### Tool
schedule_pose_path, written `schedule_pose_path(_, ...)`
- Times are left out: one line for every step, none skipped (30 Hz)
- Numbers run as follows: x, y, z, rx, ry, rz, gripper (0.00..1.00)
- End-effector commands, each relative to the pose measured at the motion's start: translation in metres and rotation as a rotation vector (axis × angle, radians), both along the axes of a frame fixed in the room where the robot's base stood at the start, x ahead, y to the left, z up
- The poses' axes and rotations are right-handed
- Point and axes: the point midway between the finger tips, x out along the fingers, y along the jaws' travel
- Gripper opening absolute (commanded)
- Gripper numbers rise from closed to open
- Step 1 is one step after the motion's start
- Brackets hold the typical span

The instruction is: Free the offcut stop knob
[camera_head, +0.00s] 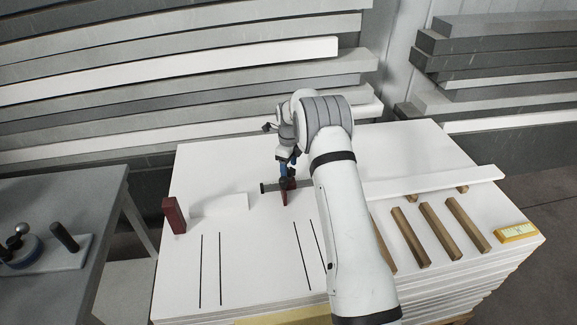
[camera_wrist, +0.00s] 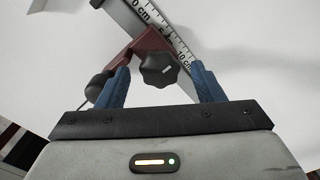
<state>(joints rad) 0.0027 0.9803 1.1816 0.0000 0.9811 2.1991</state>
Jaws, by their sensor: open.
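The offcut stop knob (camera_wrist: 160,68) is a dark, lobed knob with a pale mark on its face. It sits on a dark red stop block (camera_wrist: 150,42), which rides on a rail with a centimetre scale (camera_wrist: 184,55). My gripper (camera_wrist: 159,70) is open, with one blue finger on each side of the knob; whether either touches it I cannot tell. In the head view, my gripper (camera_head: 288,165) is just above the red stop (camera_head: 286,193) and the dark rail (camera_head: 268,187). The knob itself cannot be made out there.
A dark red block (camera_head: 174,215) and a small white board (camera_head: 220,203) stand left on the white table (camera_head: 260,290). A long white board (camera_head: 430,183), wooden strips (camera_head: 438,234) and a yellow item (camera_head: 515,232) lie right. A grey side table (camera_head: 50,200) stands left.

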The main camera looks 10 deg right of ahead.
Motion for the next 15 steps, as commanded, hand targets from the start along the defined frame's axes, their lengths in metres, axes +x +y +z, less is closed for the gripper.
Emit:
schedule_pose_path(-0.0001, 0.0002, -0.0034, 0.0, 0.0, 0.001, 0.61)
schedule_pose_path(0.0, 0.0002, -0.0052, -0.001, -0.001, 0.001, 0.61)
schedule_pose_path(0.0001, 0.0003, -0.0071, 0.0, -0.001, 0.001, 0.61)
schedule_pose_path(0.0001, 0.0003, -0.0081, 0.0, -0.001, 0.001, 0.61)
schedule_pose_path(0.0001, 0.0004, -0.0088, 0.0, -0.001, 0.001, 0.61)
schedule_pose_path(0.0001, 0.0004, -0.0093, 0.0, -0.001, 0.001, 0.61)
schedule_pose_path(0.0001, 0.0004, -0.0095, 0.0, -0.001, 0.001, 0.61)
schedule_pose_path(0.0001, 0.0005, -0.0095, 0.0, -0.001, 0.001, 0.61)
schedule_pose_path(0.0001, 0.0005, -0.0095, 0.0, -0.001, 0.002, 0.61)
schedule_pose_path(0.0, 0.0006, -0.0095, 0.0, -0.001, 0.002, 0.61)
schedule_pose_path(0.0, 0.0006, -0.0094, 0.0, -0.001, 0.002, 0.61)
schedule_pose_path(0.0001, 0.0007, -0.0093, 0.0, -0.001, 0.002, 0.6)
schedule_pose_path(0.0001, 0.0007, -0.0093, 0.0, -0.001, 0.002, 0.57)
schedule_pose_path(0.0002, 0.0007, -0.0093, 0.0, -0.001, 0.002, 0.55)
schedule_pose_path(0.0001, 0.0014, -0.0092, 0.0, -0.001, 0.003, 0.51)
